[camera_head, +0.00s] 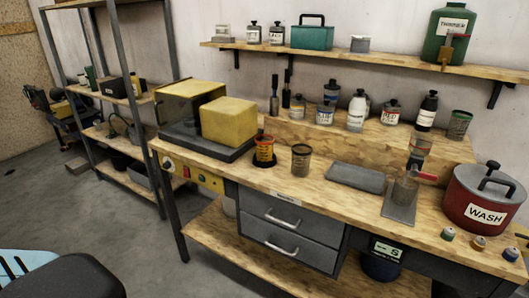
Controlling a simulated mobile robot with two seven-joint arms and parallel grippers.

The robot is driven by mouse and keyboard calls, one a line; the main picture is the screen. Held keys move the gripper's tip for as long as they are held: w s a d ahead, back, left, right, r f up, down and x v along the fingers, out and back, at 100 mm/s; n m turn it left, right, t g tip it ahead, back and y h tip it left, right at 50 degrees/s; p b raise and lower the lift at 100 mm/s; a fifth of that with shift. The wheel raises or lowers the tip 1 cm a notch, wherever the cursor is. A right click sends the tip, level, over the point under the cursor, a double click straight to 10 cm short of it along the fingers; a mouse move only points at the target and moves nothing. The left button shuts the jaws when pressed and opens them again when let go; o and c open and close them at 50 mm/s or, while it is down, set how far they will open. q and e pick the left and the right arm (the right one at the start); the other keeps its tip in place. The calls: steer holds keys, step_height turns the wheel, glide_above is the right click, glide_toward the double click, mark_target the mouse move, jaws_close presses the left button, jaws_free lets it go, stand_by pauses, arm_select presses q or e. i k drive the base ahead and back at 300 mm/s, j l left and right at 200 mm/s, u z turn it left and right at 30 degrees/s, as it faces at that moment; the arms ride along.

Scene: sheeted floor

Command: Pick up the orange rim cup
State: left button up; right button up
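The orange rim cup (264,150) stands upright on the wooden workbench (335,205), left of the middle. It looks dark orange and has what looks like an orange rim and a pale label. It stands on a dark round base or spill, just right of the yellow block. A second cup (301,160), with a darker brownish rim, stands a short way to its right, apart from it. A cup with a green rim (459,125) stands at the back right. Neither of my grippers is in view, and nothing touches the orange rim cup.
A yellow block (229,122) on a dark machine stands left of the cup. A grey slab (356,178), a stand with a cup (403,192) and a red WASH pot (483,198) lie to the right. Several bottles line the back ledge. Bench space before the cups is clear.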

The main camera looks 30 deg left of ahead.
mark_target(263, 143)
steer(key=i+l+u, duration=0.75)
steer(key=j, duration=0.05)
